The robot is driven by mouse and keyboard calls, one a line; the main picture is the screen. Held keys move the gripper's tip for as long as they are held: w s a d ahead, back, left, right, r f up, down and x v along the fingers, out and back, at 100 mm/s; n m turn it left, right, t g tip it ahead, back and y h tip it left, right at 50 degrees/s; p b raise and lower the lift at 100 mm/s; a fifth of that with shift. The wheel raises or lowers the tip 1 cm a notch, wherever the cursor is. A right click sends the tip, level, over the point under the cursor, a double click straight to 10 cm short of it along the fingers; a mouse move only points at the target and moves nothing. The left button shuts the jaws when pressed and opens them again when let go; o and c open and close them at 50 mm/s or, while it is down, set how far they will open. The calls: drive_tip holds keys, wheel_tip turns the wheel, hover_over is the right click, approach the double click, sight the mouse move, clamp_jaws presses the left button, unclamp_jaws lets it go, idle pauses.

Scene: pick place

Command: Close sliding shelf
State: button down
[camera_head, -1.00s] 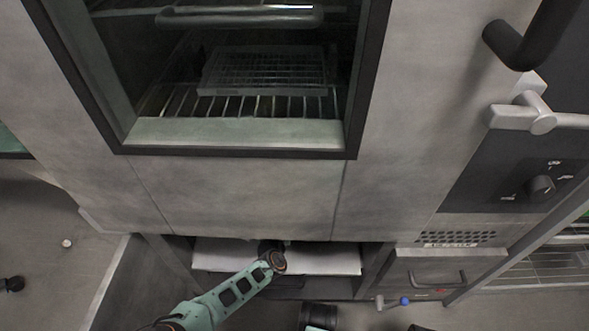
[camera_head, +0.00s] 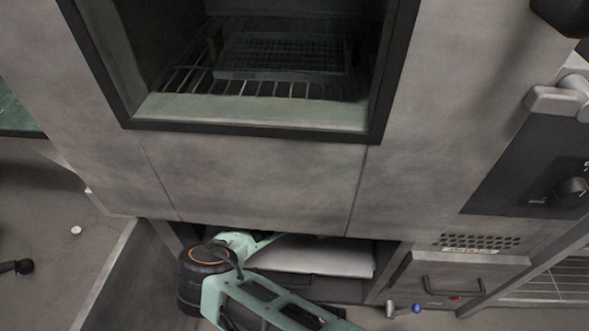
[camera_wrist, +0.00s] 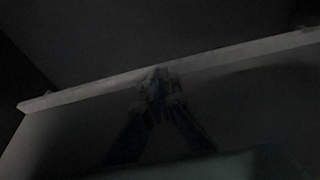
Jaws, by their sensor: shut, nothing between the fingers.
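The sliding shelf is a pale flat board (camera_head: 318,257) in the low opening under the oven in the head view. My arm covers its left part. In the dark wrist view, a pale strip that looks like the shelf's edge (camera_wrist: 95,91) runs on a slant across the picture. My gripper (camera_wrist: 158,76) is shut and empty, with its fingertips at the middle of this strip. I cannot tell whether they touch it. In the head view my arm reaches into the opening, and the gripper itself is hidden.
Above is an oven cavity with a wire rack (camera_head: 270,86). Right of the opening is a drawer front with a dark handle (camera_head: 454,287). Small valves with a blue knob (camera_head: 417,308) sit below. A panel with a black knob (camera_head: 571,190) is at the right. Floor shows at the left.

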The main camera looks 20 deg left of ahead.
idle(0.3)
drive_tip(key=shift+w+a, duration=0.25)
drive_tip(key=shift+w, duration=0.65)
drive_tip(key=shift+w+a, duration=0.2)
drive_tip(key=shift+w, duration=0.7)
drive_tip(key=shift+w+a, duration=0.25)
drive_tip(key=shift+w, duration=0.65)
drive_tip(key=shift+r, duration=0.1)
